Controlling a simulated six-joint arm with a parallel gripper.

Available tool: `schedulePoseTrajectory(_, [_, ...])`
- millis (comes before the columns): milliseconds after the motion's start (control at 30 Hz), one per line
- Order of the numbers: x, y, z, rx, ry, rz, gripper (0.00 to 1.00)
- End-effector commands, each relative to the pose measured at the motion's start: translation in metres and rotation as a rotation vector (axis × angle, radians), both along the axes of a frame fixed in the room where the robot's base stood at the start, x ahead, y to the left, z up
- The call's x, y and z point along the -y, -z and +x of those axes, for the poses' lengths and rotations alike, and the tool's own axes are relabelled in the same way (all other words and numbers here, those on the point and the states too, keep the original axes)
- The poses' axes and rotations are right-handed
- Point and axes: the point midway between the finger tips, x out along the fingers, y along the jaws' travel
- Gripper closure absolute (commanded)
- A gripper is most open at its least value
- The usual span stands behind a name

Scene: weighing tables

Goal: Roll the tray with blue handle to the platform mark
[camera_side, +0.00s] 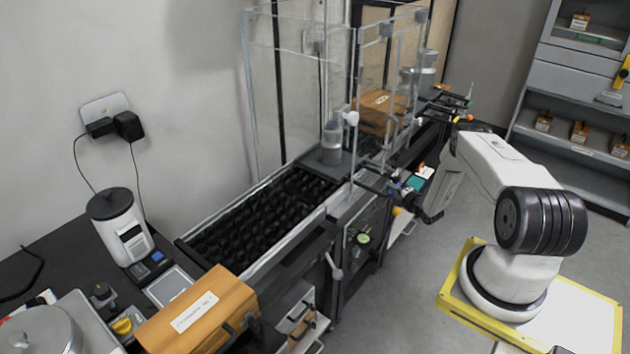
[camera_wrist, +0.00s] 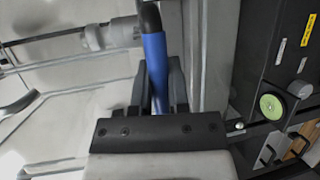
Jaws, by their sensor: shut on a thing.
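The blue handle (camera_wrist: 155,62) runs upright between the two black fingers of my gripper (camera_wrist: 158,88) in the wrist view. The fingers are shut on it, and its dark upper end bends away at the top edge. In the side view my gripper (camera_side: 402,194) is beside the clear-walled enclosure, near the right end of the black roller track (camera_side: 262,216). The handle is mostly hidden there by my gripper and nearby parts. I cannot clearly make out the tray's body or the platform mark in either view.
Clear panels (camera_side: 262,90) stand over the track's far part. A wooden box (camera_side: 198,312) lies at the near end. A black panel with a green round knob (camera_wrist: 271,106) is close to my gripper's right.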

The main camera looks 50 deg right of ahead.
Motion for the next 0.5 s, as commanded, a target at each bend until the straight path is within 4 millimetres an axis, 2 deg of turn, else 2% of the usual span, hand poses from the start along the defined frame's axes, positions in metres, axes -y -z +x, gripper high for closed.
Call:
schedulePoseTrajectory(67, [-0.0005,0.0002,0.0,0.0,-0.002,0.0,1.0])
schedulePoseTrajectory(100, [-0.0006,0.0002,-0.0001,0.0,-0.002,0.0,0.77])
schedulePoseTrajectory(167, [-0.0006,0.0002,-0.0001,0.0,-0.002,0.0,0.58])
schedulePoseTrajectory(200, [-0.0006,0.0001,-0.0001,0.0,-0.002,0.0,0.45])
schedulePoseTrajectory(500, [-0.0005,0.0,-0.0002,0.0,-0.001,0.0,0.44])
